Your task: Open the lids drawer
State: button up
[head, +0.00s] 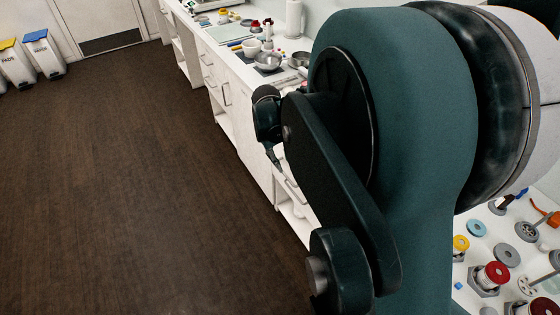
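A long white counter has drawer fronts with bar handles, such as the front with a handle (226,94) in the middle and another front (207,59) farther back. No label can be read, so I cannot tell which one is the lids drawer. Another handle (292,186) shows low beside my arm, partly hidden. The dark end of my arm, which looks like my gripper (273,155), hangs in front of the counter's near part. It is partly hidden by my own arm links, and its fingers are too small to tell open from shut.
Bowls (268,61), a paper roll (293,18) and jars stand on the counter. Open shelves sit below it. Several small parts and jars (492,275) lie on a white surface at lower right. The brown floor (130,180) is clear; bins (43,52) stand far left.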

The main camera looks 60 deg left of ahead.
aim_at(285, 174)
jog(key=shift+w+a+f+b, duration=0.25)
jog(key=shift+a+f+b, duration=0.4)
jog(key=shift+f, duration=0.05)
jog(key=shift+w+f+b, duration=0.2)
jog(key=shift+w+f, duration=0.05)
jog(key=shift+f, duration=1.05)
jog(key=shift+w+f+b, duration=0.2)
jog(key=shift+f+b, duration=0.05)
jog(key=shift+f, duration=1)
jog(key=shift+w+f+b, duration=0.2)
jog(key=shift+w+f, duration=0.05)
jog(key=shift+f, duration=1.05)
jog(key=shift+c, duration=0.6)
grip_shut()
